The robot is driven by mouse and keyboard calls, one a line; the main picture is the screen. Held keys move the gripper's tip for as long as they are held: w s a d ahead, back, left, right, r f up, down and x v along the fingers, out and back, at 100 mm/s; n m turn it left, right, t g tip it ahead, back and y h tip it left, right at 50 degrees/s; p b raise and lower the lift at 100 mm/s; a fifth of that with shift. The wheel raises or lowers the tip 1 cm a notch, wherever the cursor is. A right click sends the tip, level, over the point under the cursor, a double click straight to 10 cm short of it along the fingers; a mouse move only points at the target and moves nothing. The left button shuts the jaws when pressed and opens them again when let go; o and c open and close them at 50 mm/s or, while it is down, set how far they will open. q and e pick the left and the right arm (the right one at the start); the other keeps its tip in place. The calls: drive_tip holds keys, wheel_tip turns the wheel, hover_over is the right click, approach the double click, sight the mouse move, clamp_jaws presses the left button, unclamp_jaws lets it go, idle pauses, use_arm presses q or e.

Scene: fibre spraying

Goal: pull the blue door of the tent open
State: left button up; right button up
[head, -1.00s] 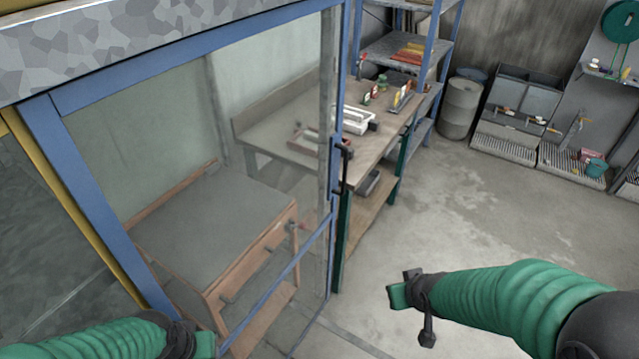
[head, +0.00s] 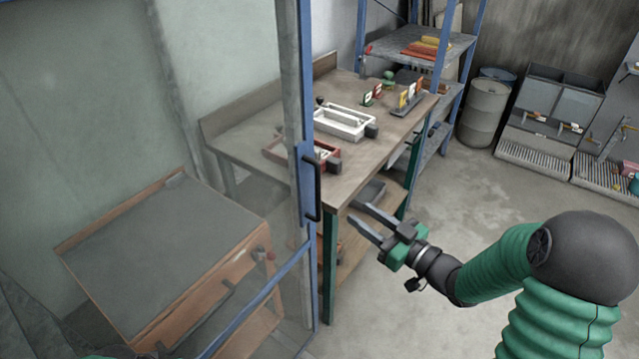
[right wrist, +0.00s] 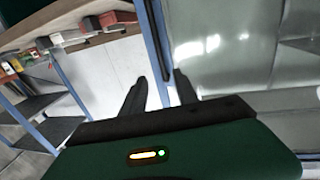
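The tent's blue-framed clear door (head: 305,90) stands in front of me in the head view and looks shut. Its black handle (head: 312,188) is on the upright near the door's right edge. My right gripper (head: 350,211) is open and empty, just to the right of the handle, with its fingers pointing at the door edge. In the right wrist view, the blue upright (right wrist: 157,45) shows between and beyond the two spread fingers (right wrist: 161,82); I see no contact. Only a sliver of my left arm shows at the bottom left edge; its fingers cannot be made out.
A workbench (head: 350,165) with a white tray (head: 345,122) stands behind the right gripper. Shelves and a barrel (head: 483,112) are further back. The concrete floor (head: 450,190) on the right is clear.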

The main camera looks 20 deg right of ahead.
sight(319, 187)
drive_tip(key=x, duration=1.5)
drive_tip(key=shift+w+a, duration=0.25)
drive_tip(key=c, duration=0.4)
drive_tip(key=shift+d+f, duration=0.1)
drive_tip(key=shift+d, duration=0.1)
clamp_jaws()
